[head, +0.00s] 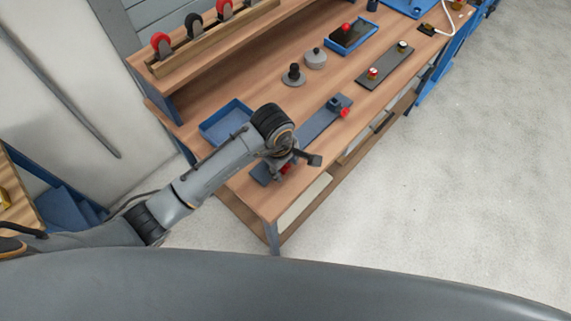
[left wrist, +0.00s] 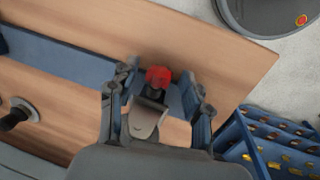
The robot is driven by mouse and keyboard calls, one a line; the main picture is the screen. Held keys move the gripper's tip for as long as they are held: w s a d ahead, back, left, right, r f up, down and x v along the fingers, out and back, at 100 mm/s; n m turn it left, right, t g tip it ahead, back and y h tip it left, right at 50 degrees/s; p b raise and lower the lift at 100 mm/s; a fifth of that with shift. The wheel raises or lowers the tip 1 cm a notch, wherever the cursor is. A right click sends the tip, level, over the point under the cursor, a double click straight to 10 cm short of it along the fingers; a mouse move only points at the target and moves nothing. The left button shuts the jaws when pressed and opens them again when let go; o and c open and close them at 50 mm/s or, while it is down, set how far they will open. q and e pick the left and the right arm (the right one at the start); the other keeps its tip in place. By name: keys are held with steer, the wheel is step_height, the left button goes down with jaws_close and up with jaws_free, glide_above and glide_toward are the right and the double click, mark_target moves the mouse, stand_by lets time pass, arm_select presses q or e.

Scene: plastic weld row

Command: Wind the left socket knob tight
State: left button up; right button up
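A long blue-grey plate (head: 318,127) lies along the front of the wooden bench and also crosses the left wrist view (left wrist: 60,62). One red knob (head: 285,168) is at its near left end, partly hidden by my left gripper (head: 293,160). In the left wrist view this red knob (left wrist: 158,76) sits between the two fingers of my left gripper (left wrist: 160,80), with a small gap showing on each side. The fingers look open around it; contact is not visible. A second red knob (head: 345,112) is on a block at the plate's far end. My right gripper is in neither view.
A blue tray (head: 226,122) lies behind my left wrist. A dark knobbed piece (head: 294,76) and a grey lidded pot (head: 315,58) stand behind the plate. A dark plate (head: 386,68) lies farther right. Open floor lies in front of the bench.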

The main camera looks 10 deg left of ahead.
arm_select(q)
jaws_close()
steer(key=shift+w+f+g+y+b, duration=0.1)
steer(key=shift+w+g+y+b, duration=0.25)
steer(key=shift+b, duration=1.15)
steer(key=g+y+b, duration=0.1)
steer(key=g+b, duration=0.1)
steer(key=shift+d+b, duration=0.2)
steer(key=shift+b, duration=0.1)
steer(key=g+y+b, duration=0.1)
steer(key=b, duration=0.1)
steer(key=g+b, duration=0.1)
steer(key=b, duration=0.1)
steer(key=shift+w+d+f+y, duration=0.15)
steer(key=shift+y, duration=0.2)
steer(key=shift+g+y+b, duration=0.3)
steer(key=shift+g+b, duration=0.15)
steer(key=shift+b, duration=0.3)
steer(key=shift+r, duration=0.2)
steer(key=shift+o, duration=0.6)
jaws_free()
